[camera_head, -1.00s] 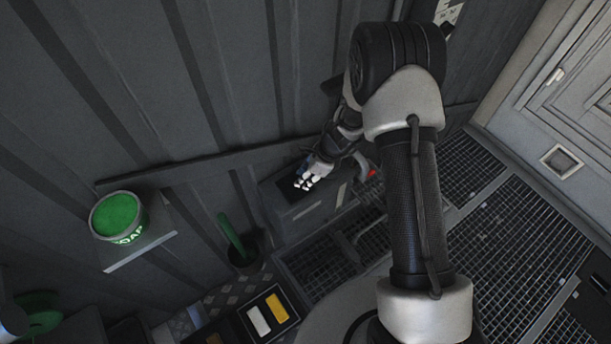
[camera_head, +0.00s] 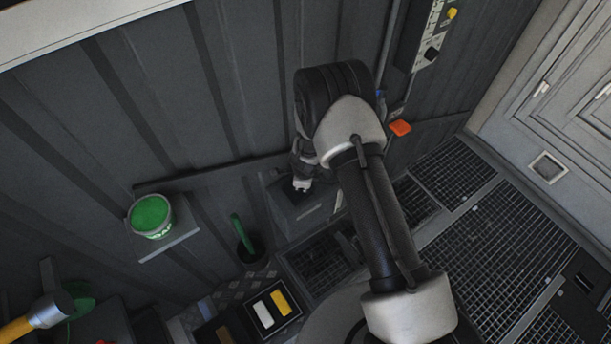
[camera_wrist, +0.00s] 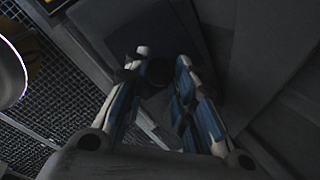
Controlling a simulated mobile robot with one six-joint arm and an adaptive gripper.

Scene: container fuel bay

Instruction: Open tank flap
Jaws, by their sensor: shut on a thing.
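The tank (camera_head: 310,217) is a dark grey box standing against the ribbed wall, left of my arm. My gripper (camera_head: 302,185) is at the top of the tank, with its white fingertips pointing down. In the wrist view, the blue and white fingers of my gripper (camera_wrist: 162,58) stand on either side of a small dark knob (camera_wrist: 160,73) and are shut on it. The knob sits on a dark flat panel (camera_wrist: 150,30), which looks like the tank flap. The picture is too dark to tell whether the flap is raised.
A green soap bucket (camera_head: 150,214) stands on a small wall shelf. A green-handled thing (camera_head: 242,233) stands in a dark cup left of the tank. A tray (camera_head: 245,316) holds pale and yellow blocks. An orange-red handle (camera_head: 400,128) juts from the wall. Floor grating (camera_head: 490,250) is clear at right.

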